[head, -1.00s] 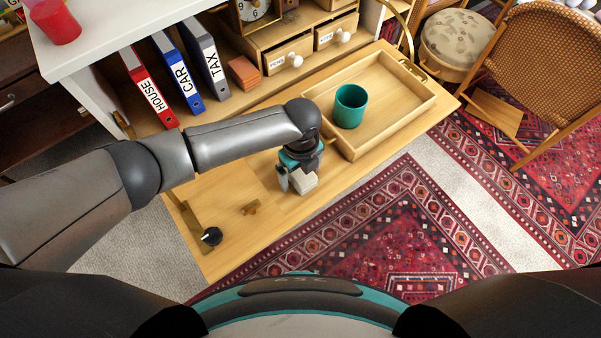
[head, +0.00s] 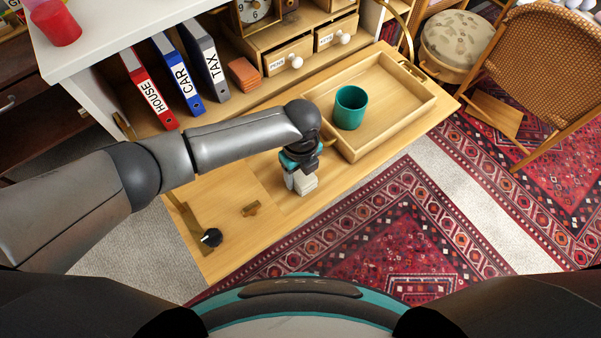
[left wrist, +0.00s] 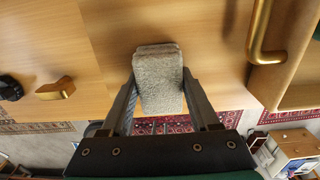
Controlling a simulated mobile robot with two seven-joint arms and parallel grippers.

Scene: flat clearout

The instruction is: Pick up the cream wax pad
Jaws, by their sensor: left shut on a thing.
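The cream wax pad (head: 307,186) is a small pale block at the front of the wooden desk surface, below my left wrist. In the left wrist view the pad (left wrist: 159,82) looks grey-cream and rough, and stands between the two fingers. My left gripper (head: 301,180) points down and is shut on the pad, with one finger on each side. I cannot tell whether the pad still touches the desk. My right gripper is not in view.
A wooden tray (head: 424,108) with a teal cup (head: 350,107) in it stands right of the gripper. A brass piece (head: 250,209) and a black knob (head: 211,237) lie to the left. Binders (head: 178,75) stand behind. The desk's front edge is close, above a red rug (head: 380,240).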

